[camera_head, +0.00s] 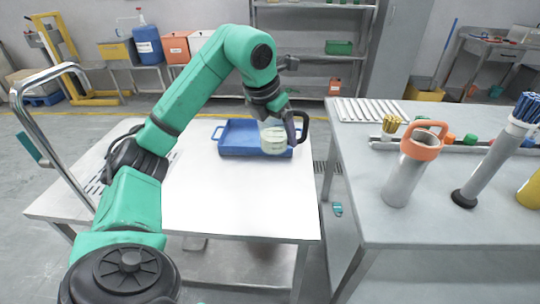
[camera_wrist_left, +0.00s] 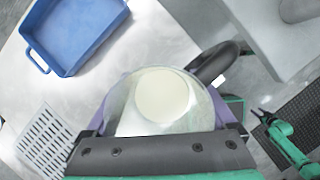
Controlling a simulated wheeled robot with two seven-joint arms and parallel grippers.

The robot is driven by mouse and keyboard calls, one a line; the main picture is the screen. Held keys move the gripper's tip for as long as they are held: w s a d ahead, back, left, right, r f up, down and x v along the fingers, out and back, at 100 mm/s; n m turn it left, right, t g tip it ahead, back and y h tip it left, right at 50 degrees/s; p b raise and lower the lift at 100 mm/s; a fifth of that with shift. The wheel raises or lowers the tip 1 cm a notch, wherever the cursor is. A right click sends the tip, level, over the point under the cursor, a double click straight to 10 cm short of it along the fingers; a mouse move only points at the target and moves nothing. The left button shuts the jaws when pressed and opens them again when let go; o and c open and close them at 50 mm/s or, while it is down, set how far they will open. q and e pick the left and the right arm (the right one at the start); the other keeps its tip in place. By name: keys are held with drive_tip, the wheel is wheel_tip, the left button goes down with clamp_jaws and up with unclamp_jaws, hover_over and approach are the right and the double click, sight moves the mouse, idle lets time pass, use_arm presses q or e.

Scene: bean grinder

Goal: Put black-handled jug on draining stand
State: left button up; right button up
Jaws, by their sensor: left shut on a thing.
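The jug (camera_head: 274,142) is pale and see-through with a black handle (camera_head: 303,126) on its right. My left gripper (camera_head: 272,118) points down and is shut on the jug. In the left wrist view the jug (camera_wrist_left: 160,100) sits between the purple fingers, with its handle (camera_wrist_left: 212,62) to the upper right. A white ribbed rack (camera_head: 368,110), which looks like a draining stand, lies at the back of the right table. A white slotted plate (camera_wrist_left: 45,140) also shows on the left table.
A blue tray (camera_head: 226,138) lies on the left table (camera_head: 235,205), behind the jug in the head view. A gap separates it from the right table (camera_head: 440,225). An orange-topped metal flask (camera_head: 405,170) and a tube with a brush (camera_head: 490,165) stand there.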

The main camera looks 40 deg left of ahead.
use_arm(q)
drive_tip(key=shift+w+a+f+b, duration=0.15)
drive_tip(key=shift+f+b, duration=0.15)
drive_tip(key=shift+f, duration=0.2)
use_arm(e)
drive_tip(key=s+f+b, duration=0.3)
drive_tip(key=f, duration=0.1)
use_arm(q)
drive_tip(key=f, duration=0.6)
drive_tip(key=f+b, duration=0.1)
drive_tip(key=f, duration=0.5)
drive_tip(key=s+f+b, duration=0.1)
drive_tip(key=f, duration=0.5)
drive_tip(key=shift+f, duration=0.15)
drive_tip(key=shift+s+b, duration=0.1)
drive_tip(key=shift+b, duration=0.25)
drive_tip(key=o, duration=1.2)
drive_tip(key=shift+f, duration=0.1)
use_arm(e)
drive_tip(key=w+a, duration=0.1)
drive_tip(key=w, duration=0.6)
drive_tip(key=shift+a+r, duration=0.2)
drive_tip(key=shift+r, duration=0.1)
drive_tip(key=shift+r, duration=0.1)
